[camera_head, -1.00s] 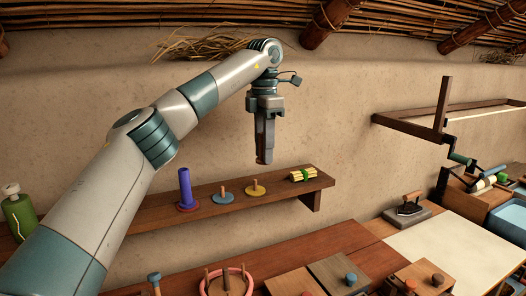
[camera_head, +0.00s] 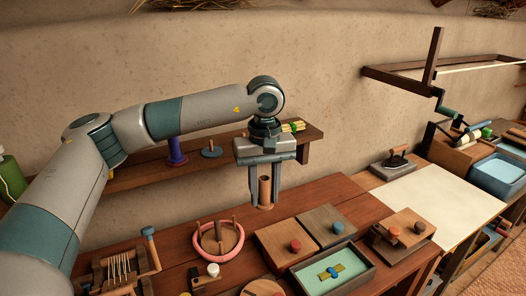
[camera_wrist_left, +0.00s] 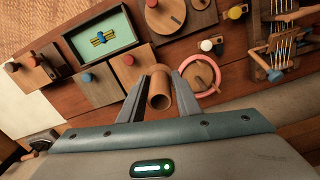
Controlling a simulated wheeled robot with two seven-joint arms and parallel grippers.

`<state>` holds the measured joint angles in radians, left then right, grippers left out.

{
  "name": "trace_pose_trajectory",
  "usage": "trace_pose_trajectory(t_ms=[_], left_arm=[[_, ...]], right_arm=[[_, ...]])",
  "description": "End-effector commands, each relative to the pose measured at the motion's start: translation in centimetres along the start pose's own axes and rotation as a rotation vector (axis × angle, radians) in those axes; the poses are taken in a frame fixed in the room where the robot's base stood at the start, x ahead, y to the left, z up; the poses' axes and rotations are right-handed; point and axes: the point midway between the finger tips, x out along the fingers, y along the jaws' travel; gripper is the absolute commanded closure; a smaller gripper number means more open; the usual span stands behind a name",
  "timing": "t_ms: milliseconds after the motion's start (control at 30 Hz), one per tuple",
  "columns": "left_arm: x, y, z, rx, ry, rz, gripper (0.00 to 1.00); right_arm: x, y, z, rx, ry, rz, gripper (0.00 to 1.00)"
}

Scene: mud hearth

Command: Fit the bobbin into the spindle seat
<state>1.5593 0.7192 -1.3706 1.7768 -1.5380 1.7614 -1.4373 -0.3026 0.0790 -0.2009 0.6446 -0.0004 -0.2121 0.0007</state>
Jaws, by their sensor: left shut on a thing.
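My left gripper (camera_head: 265,195) points down, shut on a brown hollow tube, the bobbin (camera_head: 265,193), held upright above the table. The bobbin's open end also shows between the fingers in the left wrist view (camera_wrist_left: 159,100). On the wall shelf, a purple bobbin (camera_head: 176,152) stands on a peg base at the left, partly behind my arm. Beside it an empty upright peg rises from a blue disc (camera_head: 212,152). The yellow disc peg further right is hidden behind my gripper. I cannot tell which seat is the task's. My right gripper is not in view.
The shelf (camera_head: 316,135) runs along the wall behind my gripper. On the table below are a pink ring with pegs (camera_head: 218,240), wooden boxes with knobs (camera_head: 335,222) and a green-lined tray (camera_head: 335,285). A pale board (camera_head: 440,205) lies clear at right.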

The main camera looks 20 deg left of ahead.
Motion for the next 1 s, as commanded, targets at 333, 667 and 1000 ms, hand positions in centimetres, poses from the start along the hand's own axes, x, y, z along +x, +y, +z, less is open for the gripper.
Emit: trace_pose_trajectory(t_ms=[333, 667, 1000], left_arm=[[4.8, -3.6, 8.1, 0.569, 0.000, 0.000, 0.91], [5.3, -4.2, 9.2, 0.647, 0.002, 0.000, 0.91], [5.3, -4.2, 9.1, 0.645, 0.002, 0.000, 0.91]], right_arm=[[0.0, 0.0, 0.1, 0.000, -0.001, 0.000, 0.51], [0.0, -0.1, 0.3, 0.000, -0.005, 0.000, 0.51], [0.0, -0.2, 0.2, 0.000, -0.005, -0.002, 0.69]])
